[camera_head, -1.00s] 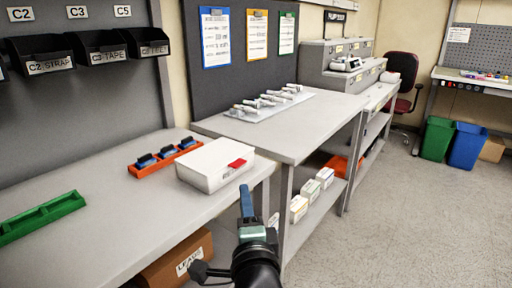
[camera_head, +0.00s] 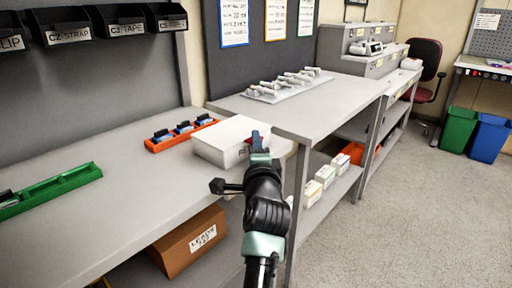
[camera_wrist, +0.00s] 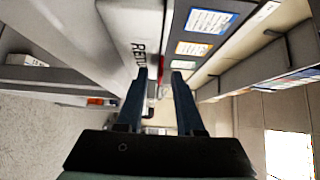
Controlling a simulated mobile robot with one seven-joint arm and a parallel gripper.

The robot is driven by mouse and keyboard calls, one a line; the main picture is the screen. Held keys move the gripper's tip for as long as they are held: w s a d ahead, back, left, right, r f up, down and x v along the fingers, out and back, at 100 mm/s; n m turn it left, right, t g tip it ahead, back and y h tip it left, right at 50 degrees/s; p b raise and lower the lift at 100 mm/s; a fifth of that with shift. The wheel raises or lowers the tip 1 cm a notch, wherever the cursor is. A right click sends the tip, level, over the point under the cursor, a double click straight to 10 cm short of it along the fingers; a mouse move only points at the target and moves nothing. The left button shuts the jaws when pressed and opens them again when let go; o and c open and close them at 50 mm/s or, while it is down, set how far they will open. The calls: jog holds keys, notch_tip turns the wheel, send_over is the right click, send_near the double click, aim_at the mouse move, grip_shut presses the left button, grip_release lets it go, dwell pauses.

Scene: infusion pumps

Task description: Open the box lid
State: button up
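The white box (camera_head: 222,138) stands at the right end of the near workbench, and its lid looks shut. In the wrist view the white box (camera_wrist: 120,22) shows at the upper left, with dark lettering on its side that is partly cut off. My gripper (camera_head: 258,138) is at the box's right front side in the head view and hides part of it, including most of the red tab. In the wrist view my gripper (camera_wrist: 160,76) has its two blue fingers apart, with a small red piece visible between them. I cannot tell whether it touches the box.
An orange tray (camera_head: 180,136) with blue items lies left of the box. A green tray (camera_head: 52,190) lies farther left on the bench. A second table (camera_head: 330,105) stands to the right with a tray of devices. A cardboard box (camera_head: 190,240) sits below.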

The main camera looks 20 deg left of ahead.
jog(key=shift+w+a, duration=0.1)
jog(key=shift+w, duration=0.05)
grip_shut()
dwell(1.4)
